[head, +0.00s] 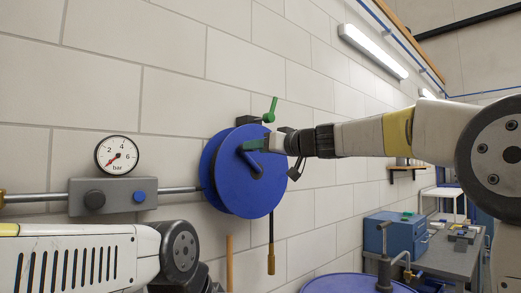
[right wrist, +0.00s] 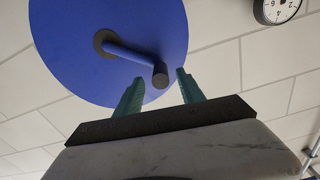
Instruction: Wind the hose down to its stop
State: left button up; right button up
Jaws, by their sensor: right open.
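The blue hose reel (head: 232,187) is mounted on the tiled wall. Its blue crank arm (right wrist: 132,57) runs from a grey hub to a dark handle (right wrist: 160,75). My right gripper (head: 252,146) is in front of the reel's upper part. In the right wrist view its green fingers (right wrist: 160,92) are open, with the handle in the gap near their tips; I cannot tell if they touch it. The hose (head: 271,230) hangs below the reel and ends in a brass-coloured nozzle (head: 271,264). My left arm shows at the lower left; its gripper is out of view.
A green lever (head: 271,109) stands above the reel. A pressure gauge (head: 117,155) and a grey valve block (head: 112,195) on a pipe are to the left. A blue drum (head: 350,284), a blue box (head: 395,237) and a grey bench (head: 450,262) are at the lower right.

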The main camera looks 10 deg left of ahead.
jog(key=x, duration=0.5)
jog(key=shift+w+a, duration=0.1)
jog(key=shift+a, duration=0.05)
grip_shut()
dwell(1.3)
